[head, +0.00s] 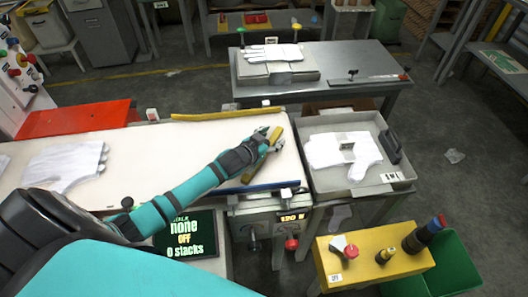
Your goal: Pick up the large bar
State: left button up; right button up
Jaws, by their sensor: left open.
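A mustard-yellow bar (250,175), which looks like the large bar, lies slantwise on the right end of the white work surface (150,135). My left gripper (268,148) is at this bar, its fingers spread over the bar's middle and covering part of it. It is open; I cannot tell whether the fingers touch the bar. My left arm reaches in from the lower left. My right gripper does not show.
A white glove (65,163) lies at the left. A grey tray (377,122) with white gloves stands to the right. A yellow strip (225,115) edges the back and a blue strip (258,187) the front.

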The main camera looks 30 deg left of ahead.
pick_arm(q)
grip_shut()
dwell(0.4)
jog(key=shift+r, duration=0.1)
